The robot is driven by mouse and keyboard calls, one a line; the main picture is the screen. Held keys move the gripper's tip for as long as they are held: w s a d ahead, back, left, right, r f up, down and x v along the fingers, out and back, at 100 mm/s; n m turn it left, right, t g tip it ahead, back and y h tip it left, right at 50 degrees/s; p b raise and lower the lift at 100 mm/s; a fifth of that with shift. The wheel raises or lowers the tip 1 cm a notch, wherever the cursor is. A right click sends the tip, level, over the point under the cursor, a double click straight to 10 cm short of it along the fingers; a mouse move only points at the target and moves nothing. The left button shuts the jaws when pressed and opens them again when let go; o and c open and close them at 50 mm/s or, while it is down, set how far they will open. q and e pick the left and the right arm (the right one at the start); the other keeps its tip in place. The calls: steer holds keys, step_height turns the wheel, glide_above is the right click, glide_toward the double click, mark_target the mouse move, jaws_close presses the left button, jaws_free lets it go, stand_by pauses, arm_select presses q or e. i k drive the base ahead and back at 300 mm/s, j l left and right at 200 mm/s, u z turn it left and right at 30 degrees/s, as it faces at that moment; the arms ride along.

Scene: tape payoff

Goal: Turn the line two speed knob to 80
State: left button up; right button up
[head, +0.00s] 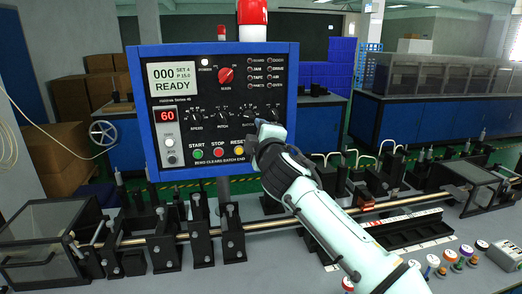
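The control panel (218,163) stands upright in the middle of the head view, blue-framed with a black face. A small black knob labelled SPEED (195,117) sits at its left; a similar PITCH knob (221,117) is to the right. No line number is readable on the panel. A red display (165,115) reads 60. My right gripper (266,132) is at the panel's lower right, over the right end of the knob row. My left gripper is not in view.
A larger red knob (225,75), a READY screen (172,79) and START, STOP and RESET buttons (218,152) share the panel. Below, a bench holds a long metal rod (290,223) with black brackets. Coloured spools (460,260) stand at the lower right.

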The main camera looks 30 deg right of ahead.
mark_target(195, 119)
steer(key=k+j, duration=0.2)
steer(key=k, duration=0.3)
steer(key=k+j, duration=0.2)
steer(key=k, duration=0.25)
